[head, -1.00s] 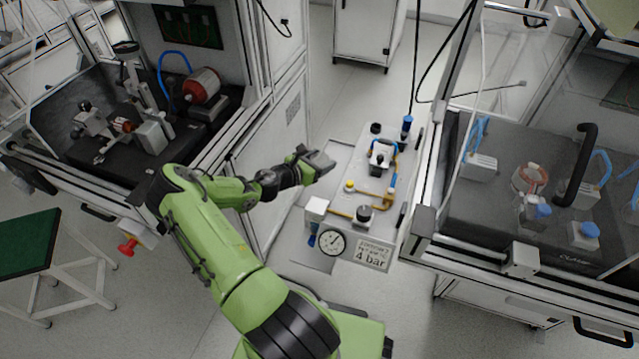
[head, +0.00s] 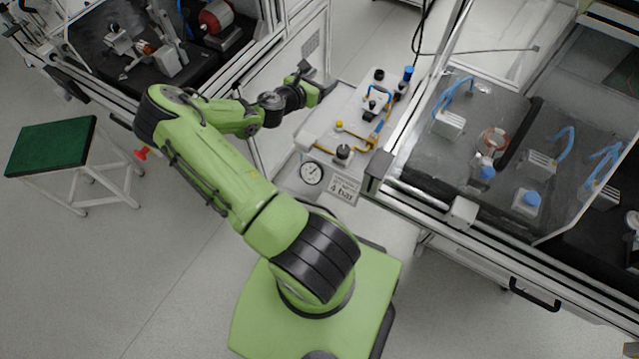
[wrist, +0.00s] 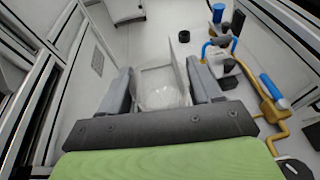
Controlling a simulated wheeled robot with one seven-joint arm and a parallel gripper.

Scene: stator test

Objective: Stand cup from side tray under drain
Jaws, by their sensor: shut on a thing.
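My gripper (head: 326,84) is at the back left edge of the white test unit (head: 350,112), above floor level. In the wrist view my gripper (wrist: 161,86) has its two grey fingers on either side of a clear, see-through cup (wrist: 160,92) and is shut on it. The cup's rounded bottom shows between the fingers, and a thin pale upright edge rises at its right. In the head view the cup is too small or hidden to make out. I cannot tell which fitting is the drain; brass pipes (wrist: 272,118) with a blue part run at the right.
A pressure gauge (head: 312,173) and a "4 bar" sign (head: 343,187) face front on the unit. A glass-covered bench (head: 470,190) stands close on the right, a cabinet (head: 290,65) close on the left. A green-topped stool (head: 52,146) stands far left.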

